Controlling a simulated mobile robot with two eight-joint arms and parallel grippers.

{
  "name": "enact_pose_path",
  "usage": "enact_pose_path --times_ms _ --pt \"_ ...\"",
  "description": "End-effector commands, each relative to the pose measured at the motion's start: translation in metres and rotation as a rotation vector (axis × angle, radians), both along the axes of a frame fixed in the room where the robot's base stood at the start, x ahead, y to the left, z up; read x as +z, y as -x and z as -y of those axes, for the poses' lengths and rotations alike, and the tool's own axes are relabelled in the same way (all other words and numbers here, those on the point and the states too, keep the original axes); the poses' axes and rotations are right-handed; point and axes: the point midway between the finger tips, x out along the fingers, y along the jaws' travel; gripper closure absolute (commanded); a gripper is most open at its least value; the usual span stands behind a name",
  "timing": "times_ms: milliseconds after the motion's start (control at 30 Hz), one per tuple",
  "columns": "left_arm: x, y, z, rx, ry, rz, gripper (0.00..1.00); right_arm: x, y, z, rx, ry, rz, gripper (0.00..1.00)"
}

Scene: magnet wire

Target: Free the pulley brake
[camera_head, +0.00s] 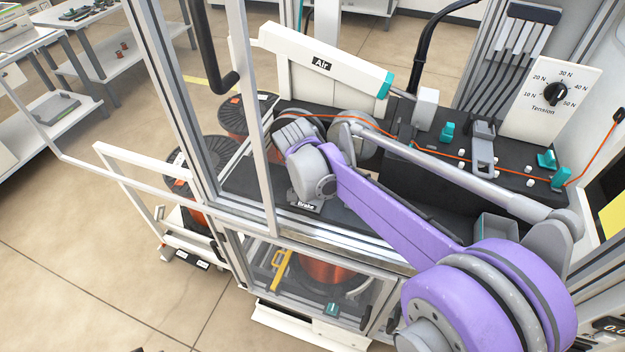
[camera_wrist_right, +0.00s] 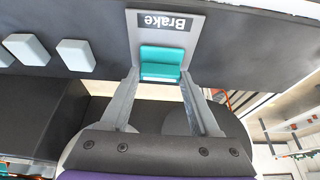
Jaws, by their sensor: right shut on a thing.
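The brake (camera_wrist_right: 162,57) is a teal lever on a grey plate marked "Brake" (camera_wrist_right: 165,22) in the right wrist view. My right gripper (camera_wrist_right: 160,76) has one finger on each side of the teal lever and is shut on it. In the head view the "Brake" label (camera_head: 306,205) shows just below my purple right arm's wrist, which hides the lever and the fingertips. A grey round pulley (camera_head: 352,135) with orange wire stands behind the wrist. My left gripper is not in view.
A white "Air" bar (camera_head: 322,64) and frame posts (camera_head: 262,120) stand close around the wrist. A dial marked Tension (camera_head: 555,93) is at the right. Orange wire (camera_head: 440,150) runs across the dark deck. Copper spools (camera_head: 248,112) stand at the left.

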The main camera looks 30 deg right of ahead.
Motion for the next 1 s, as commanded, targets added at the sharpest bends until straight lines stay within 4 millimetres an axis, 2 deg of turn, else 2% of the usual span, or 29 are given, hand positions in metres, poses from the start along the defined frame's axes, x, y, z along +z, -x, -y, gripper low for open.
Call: enact_pose_path --times_ms 267,300,433,467,767,867,1000 --pt "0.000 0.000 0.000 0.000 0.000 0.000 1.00 0.000 0.000 0.000 -0.003 -0.002 0.000 0.93" --pt "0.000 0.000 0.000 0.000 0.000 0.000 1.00 0.000 0.000 0.000 -0.003 -0.002 0.000 0.34" --pt "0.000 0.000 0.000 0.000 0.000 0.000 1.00 0.000 0.000 0.000 -0.002 -0.001 0.000 0.11" --pt "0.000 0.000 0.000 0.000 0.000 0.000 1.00 0.000 0.000 0.000 -0.002 -0.001 0.000 0.07" --pt "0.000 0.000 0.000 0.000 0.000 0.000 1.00 0.001 0.000 -0.001 -0.001 -0.001 0.000 0.07" --pt "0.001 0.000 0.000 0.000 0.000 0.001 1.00 0.009 0.002 -0.003 -0.001 -0.002 0.000 0.07" --pt "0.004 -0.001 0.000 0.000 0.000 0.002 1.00 0.032 0.009 -0.010 -0.001 -0.002 0.000 0.07"
